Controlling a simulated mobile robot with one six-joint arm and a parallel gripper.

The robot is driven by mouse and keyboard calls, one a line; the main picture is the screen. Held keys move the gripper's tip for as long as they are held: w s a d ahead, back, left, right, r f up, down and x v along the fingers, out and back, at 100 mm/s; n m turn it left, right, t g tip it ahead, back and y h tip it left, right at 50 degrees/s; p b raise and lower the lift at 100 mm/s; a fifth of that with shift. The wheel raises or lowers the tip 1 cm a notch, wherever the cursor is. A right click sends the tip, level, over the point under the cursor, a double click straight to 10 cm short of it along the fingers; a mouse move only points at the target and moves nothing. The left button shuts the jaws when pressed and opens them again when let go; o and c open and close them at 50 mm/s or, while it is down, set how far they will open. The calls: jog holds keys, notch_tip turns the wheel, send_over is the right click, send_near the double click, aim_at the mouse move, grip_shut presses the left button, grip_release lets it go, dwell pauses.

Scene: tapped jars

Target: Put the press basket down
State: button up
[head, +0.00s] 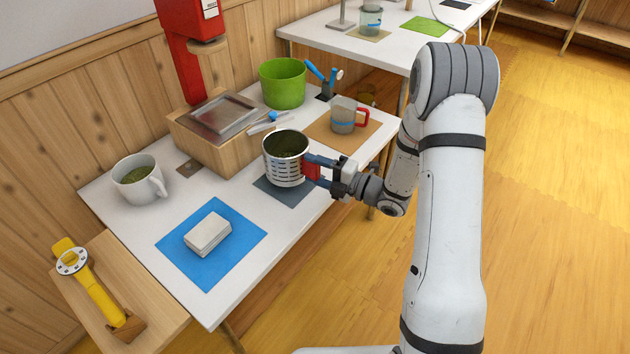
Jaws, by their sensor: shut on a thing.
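The press basket (283,168) is a silver slotted metal cylinder with dark green stuff inside. It is upright, over or on a dark grey mat (285,194) in the middle of the white table. I cannot tell whether its bottom touches the mat. My gripper (311,169) comes in from the right and is shut on the basket at its red side part. The basket hides part of the mat.
A wooden box with a metal tray (222,115) stands behind the basket. A green pot (283,83), a cup with a red handle (343,116), a white mug (139,180) and a blue mat (225,262) with a white block (207,233) are around it. A red press (187,45) stands at the back.

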aim_at(303, 175)
jog(key=shift+f+b, duration=0.3)
jog(key=shift+f, duration=1.3)
jog(key=shift+f+b, duration=0.25)
jog(key=shift+b, duration=0.05)
jog(key=o, duration=1.4)
jog(key=shift+c, duration=0.2)
jog(key=shift+r, duration=0.1)
